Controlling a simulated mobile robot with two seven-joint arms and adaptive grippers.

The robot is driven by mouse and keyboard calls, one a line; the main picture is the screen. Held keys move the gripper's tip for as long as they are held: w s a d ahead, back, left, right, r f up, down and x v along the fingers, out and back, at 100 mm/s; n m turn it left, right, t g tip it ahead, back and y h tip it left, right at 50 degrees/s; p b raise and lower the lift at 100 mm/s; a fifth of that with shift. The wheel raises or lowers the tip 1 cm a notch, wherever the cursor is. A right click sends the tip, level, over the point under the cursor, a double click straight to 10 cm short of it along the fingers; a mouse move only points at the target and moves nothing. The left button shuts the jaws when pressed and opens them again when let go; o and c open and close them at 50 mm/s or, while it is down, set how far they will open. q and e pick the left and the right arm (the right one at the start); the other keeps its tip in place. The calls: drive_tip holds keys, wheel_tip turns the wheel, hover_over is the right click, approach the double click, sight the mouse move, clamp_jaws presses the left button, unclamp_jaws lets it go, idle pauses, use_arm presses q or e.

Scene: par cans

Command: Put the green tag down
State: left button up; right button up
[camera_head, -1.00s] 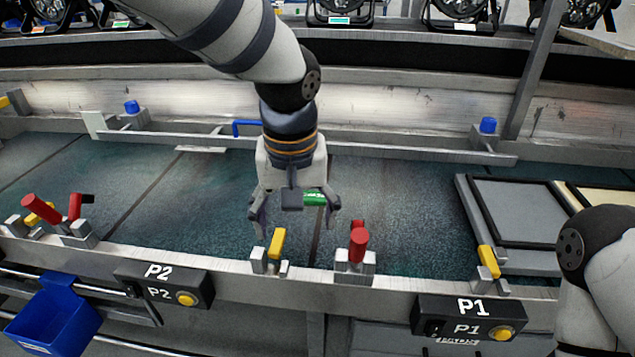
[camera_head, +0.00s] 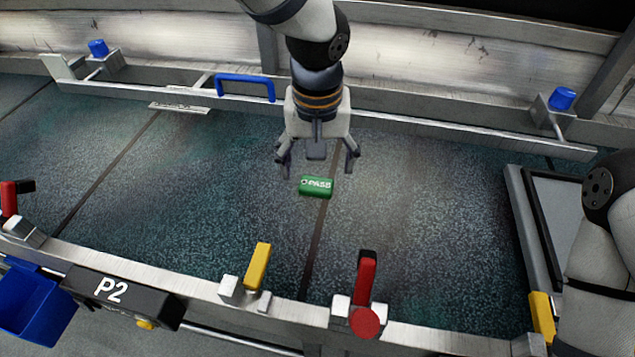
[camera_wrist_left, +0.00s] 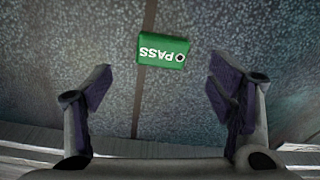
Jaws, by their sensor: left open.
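The green tag (camera_head: 316,187), marked PASS, lies on the dark speckled work surface (camera_head: 200,190), across or beside a dark seam line. My left gripper (camera_head: 318,168) is open and empty, just behind and above the tag in the head view. In the left wrist view the tag (camera_wrist_left: 163,51) lies beyond the fingertips, apart from both fingers, with its lettering upside down. The open left gripper (camera_wrist_left: 158,90) frames bare surface there. The right gripper is out of view; only part of my right arm shows at the right edge.
A front rail carries a yellow-handled clamp (camera_head: 258,267) and a red-handled clamp (camera_head: 365,290). A blue handle (camera_head: 245,86) stands on the back rail. A framed panel (camera_head: 545,215) is at the right, a blue bin (camera_head: 33,303) at lower left. The surface left of the tag is clear.

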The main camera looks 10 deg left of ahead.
sight(316, 184)
use_arm(q)
wheel_tip(316, 184, down, 5)
drive_tip(key=shift+a+r, duration=0.15)
drive_tip(key=shift+r, duration=0.05)
drive_tip(key=shift+w+f, duration=0.1)
drive_tip(key=shift+f, duration=0.1)
drive_tip(key=shift+r, duration=0.15)
drive_tip(key=shift+c, duration=0.5)
drive_tip(key=c, duration=0.9)
